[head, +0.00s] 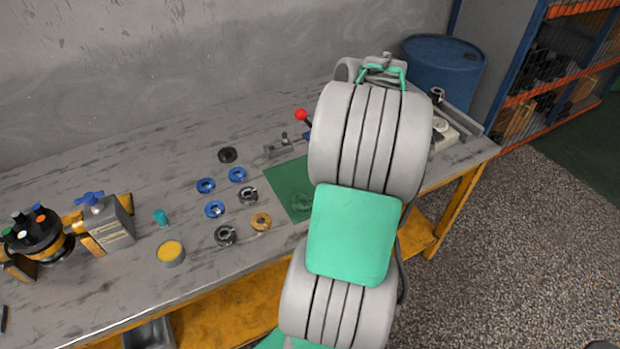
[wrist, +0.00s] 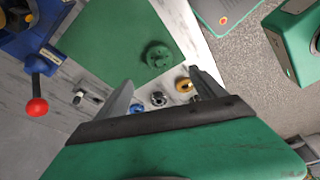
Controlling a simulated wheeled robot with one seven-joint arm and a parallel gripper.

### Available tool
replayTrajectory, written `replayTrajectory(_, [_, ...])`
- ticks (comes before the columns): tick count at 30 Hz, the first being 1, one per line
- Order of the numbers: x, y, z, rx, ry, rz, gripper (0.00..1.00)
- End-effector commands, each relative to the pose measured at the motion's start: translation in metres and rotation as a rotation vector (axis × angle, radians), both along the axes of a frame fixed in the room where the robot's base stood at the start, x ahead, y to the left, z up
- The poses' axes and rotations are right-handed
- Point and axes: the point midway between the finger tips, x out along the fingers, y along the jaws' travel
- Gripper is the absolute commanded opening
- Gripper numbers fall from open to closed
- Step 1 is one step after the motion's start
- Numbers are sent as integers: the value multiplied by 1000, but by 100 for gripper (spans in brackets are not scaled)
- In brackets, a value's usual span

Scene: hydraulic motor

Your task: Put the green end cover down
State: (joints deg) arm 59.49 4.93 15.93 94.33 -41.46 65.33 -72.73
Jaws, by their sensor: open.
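The green end cover (wrist: 157,57) lies on the green mat (wrist: 110,32), near the mat's edge, in the wrist view. It is a round flanged part with a raised hub. In the head view the cover (head: 300,202) shows faintly on the mat (head: 285,182), beside my arm. My gripper (wrist: 160,77) is open, with nothing between its fingers. The cover appears just beyond the fingertips, apart from them. In the head view my arm hides the gripper and part of the mat.
Several rings lie left of the mat, including an orange ring (head: 261,222) and a blue ring (head: 214,209). A red-knobbed lever (wrist: 37,107) stands by the mat. A yellow-topped tin (head: 171,252) and a grey block (head: 108,222) stand farther left. The back left table is clear.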

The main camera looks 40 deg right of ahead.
Motion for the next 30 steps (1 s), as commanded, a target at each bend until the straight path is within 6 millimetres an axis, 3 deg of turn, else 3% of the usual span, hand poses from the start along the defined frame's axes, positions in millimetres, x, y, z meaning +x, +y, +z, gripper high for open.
replayTrajectory(5, [3,5,7,-2,4,-10,80])
replayTrajectory(8, [20,41,14,-9,26,-74,80])
replayTrajectory(11, [38,110,22,-24,57,-214,80])
replayTrajectory(13, [39,164,25,-36,72,-348,80])
replayTrajectory(15, [30,214,24,-44,72,-488,80])
replayTrajectory(18, [6,264,17,-38,53,-671,80])
replayTrajectory(22, [-18,292,7,-18,27,-829,80])
replayTrajectory(30, [-25,298,3,-8,18,-886,80])
